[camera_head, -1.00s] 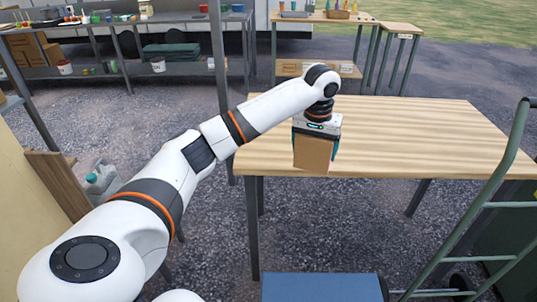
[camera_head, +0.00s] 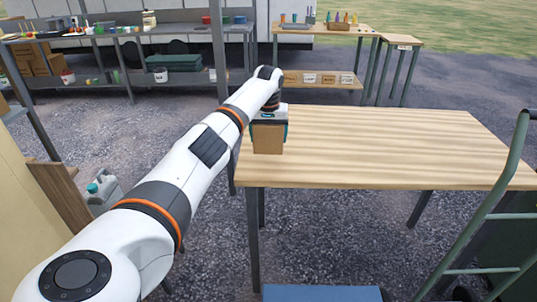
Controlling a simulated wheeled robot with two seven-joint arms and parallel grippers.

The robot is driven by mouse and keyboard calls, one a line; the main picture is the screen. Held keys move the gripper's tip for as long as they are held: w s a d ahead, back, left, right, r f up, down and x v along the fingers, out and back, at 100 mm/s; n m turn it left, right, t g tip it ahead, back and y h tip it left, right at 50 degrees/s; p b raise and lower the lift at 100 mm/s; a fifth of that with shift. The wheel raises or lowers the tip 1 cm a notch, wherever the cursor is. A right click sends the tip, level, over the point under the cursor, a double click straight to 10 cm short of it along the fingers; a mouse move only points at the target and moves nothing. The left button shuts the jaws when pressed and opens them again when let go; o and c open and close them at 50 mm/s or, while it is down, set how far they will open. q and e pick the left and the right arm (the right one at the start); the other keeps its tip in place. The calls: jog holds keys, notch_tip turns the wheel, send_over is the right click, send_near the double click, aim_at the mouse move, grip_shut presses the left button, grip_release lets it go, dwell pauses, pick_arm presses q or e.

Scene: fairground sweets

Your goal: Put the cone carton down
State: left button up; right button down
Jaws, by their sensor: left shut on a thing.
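The cone carton (camera_head: 268,140) is a small brown cardboard box. It is upright at the left part of the wooden table (camera_head: 390,150), near the table's left edge. My left gripper (camera_head: 269,124) is above it, pointing down, with its fingers shut on the carton's sides. The carton's underside appears at or very near the table top; I cannot tell whether it touches. My right gripper is not in view.
The rest of the table top is bare. A green hand truck (camera_head: 490,215) stands at the right front, and a blue surface (camera_head: 320,293) is at the bottom.

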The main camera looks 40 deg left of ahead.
aim_at(269, 151)
pick_arm(q)
notch_tip(269, 151, down, 6)
jog(key=shift+r, duration=0.25)
jog(key=shift+f, duration=0.25)
jog(key=shift+f, duration=0.1)
jog(key=o, duration=0.9)
jog(key=r, duration=0.8)
jog(key=s+d+r, duration=0.1)
jog(key=r, duration=0.3)
jog(key=shift+r, duration=0.1)
